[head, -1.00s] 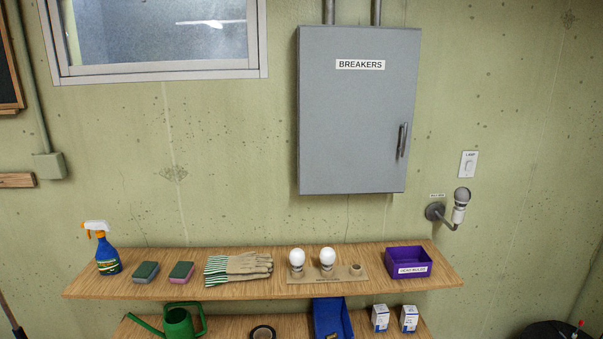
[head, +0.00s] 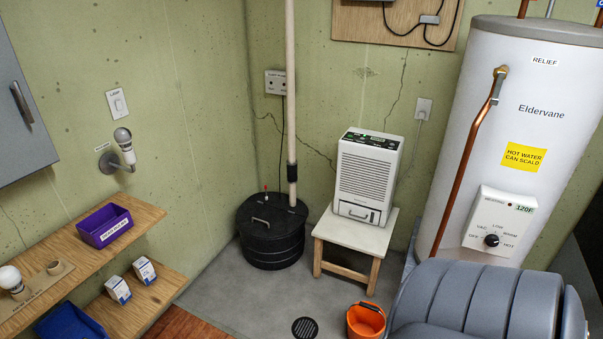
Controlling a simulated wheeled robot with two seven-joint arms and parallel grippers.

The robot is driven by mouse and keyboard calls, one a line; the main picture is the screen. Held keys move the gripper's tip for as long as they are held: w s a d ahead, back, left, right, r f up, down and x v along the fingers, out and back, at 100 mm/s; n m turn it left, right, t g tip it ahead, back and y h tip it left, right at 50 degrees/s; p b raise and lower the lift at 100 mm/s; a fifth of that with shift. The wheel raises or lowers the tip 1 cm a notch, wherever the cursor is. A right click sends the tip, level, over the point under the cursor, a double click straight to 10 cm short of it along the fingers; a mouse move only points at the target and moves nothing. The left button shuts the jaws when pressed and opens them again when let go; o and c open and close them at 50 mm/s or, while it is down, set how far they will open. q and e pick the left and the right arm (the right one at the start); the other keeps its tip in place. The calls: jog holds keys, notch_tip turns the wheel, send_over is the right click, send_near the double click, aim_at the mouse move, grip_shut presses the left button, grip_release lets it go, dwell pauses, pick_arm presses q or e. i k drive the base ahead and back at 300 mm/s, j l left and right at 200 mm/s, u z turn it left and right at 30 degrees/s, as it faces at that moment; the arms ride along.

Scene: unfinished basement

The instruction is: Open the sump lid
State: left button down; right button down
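The sump (head: 273,249) is a round black ribbed basin in the room's corner. Its black lid (head: 278,212) lies flat on top and looks shut. A small grey handle (head: 261,222) sits on the lid's front left part. A white pipe (head: 291,120) rises through the back of the lid, and a thin red-tipped rod stands near its back left edge. Neither of my grippers is in the head view.
A dehumidifier (head: 368,178) stands on a wooden stool (head: 353,235) right of the sump. An orange bucket (head: 366,321) and a floor drain (head: 305,328) are in front. Shelves (head: 147,228) stand left. The grey floor (head: 262,296) before the sump is clear.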

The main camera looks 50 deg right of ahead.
aim_at(258, 220)
jog(key=z, duration=1.35)
jog(key=i+j+z, duration=0.1)
jog(key=i+j, duration=0.15)
jog(key=i+j+z, duration=0.1)
jog(key=i+j, duration=0.15)
jog(key=j, duration=0.2)
jog(key=i+j+z, duration=0.1)
jog(key=i+j, duration=0.15)
jog(key=j, duration=0.15)
jog(key=i+j+z, duration=0.15)
jog(key=j, duration=0.2)
jog(key=i+j+z, duration=0.1)
jog(key=i+j, duration=0.15)
jog(key=j, duration=0.2)
